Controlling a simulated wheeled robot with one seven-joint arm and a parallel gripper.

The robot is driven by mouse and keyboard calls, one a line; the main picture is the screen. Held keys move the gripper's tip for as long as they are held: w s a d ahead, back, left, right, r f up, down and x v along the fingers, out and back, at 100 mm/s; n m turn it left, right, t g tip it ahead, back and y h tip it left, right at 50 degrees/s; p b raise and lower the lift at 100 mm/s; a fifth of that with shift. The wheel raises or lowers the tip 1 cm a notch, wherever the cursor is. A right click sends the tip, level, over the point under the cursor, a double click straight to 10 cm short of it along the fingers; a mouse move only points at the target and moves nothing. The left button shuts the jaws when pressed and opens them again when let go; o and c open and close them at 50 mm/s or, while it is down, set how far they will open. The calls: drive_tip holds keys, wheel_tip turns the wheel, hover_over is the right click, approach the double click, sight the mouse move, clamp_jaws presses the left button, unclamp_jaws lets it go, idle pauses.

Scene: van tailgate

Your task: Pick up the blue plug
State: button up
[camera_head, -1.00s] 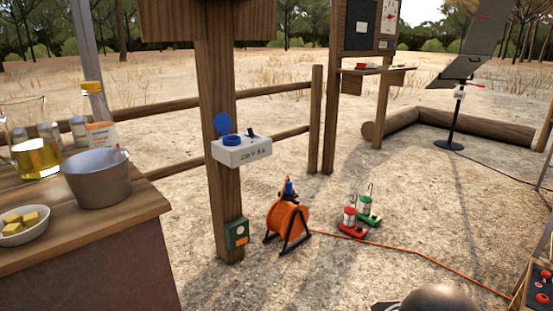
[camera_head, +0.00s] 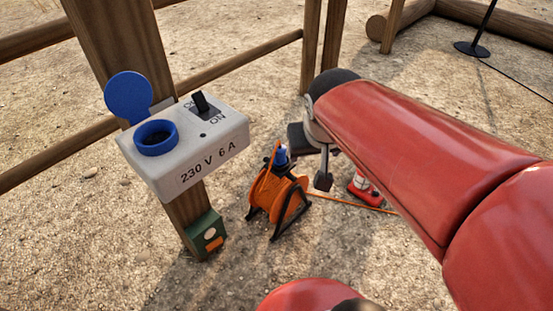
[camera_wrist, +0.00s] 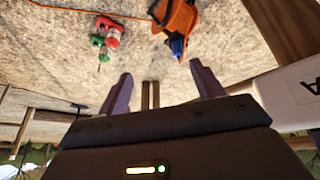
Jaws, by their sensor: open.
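The blue plug (camera_head: 281,156) sits at the top of the orange cable reel (camera_head: 272,192), which stands on the sandy ground in a black frame. In the wrist view the blue plug (camera_wrist: 177,45) shows beyond my fingertips, nearer the right-hand finger, against the orange reel (camera_wrist: 178,16). My gripper (camera_wrist: 161,76) is open, with nothing between its fingers. In the head view my gripper (camera_head: 318,165) is just right of the plug, partly hidden by my red arm. I cannot tell the exact gap to the plug.
A white socket box (camera_head: 190,145) with a blue socket and raised lid is on the wooden post (camera_head: 118,45), close to my gripper in the wrist view (camera_wrist: 298,95). A green box (camera_head: 206,234) sits lower. Red and green lamps (camera_wrist: 106,38) stand beside the reel.

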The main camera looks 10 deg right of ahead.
drive_tip(key=w+f+b, duration=0.1)
drive_tip(key=w+f, duration=0.4)
drive_tip(key=w, duration=0.5)
drive_tip(key=m+b, duration=0.1)
drive_tip(key=b, duration=0.3)
approach(280, 152)
drive_tip(key=shift+g, duration=0.3)
drive_tip(key=w+f, duration=0.1)
drive_tip(key=f, duration=0.1)
drive_tip(key=w+d+f, duration=0.1)
drive_tip(key=w+f, duration=0.1)
drive_tip(key=shift+w+d+f, duration=0.15)
drive_tip(key=shift+w+d, duration=0.05)
drive_tip(key=shift+w, duration=0.1)
drive_tip(key=shift+y, duration=0.3)
drive_tip(key=x, duration=0.8)
drive_tip(key=shift+w+a+f, duration=0.1)
drive_tip(key=shift+w+a, duration=0.1)
drive_tip(key=c, duration=1.2)
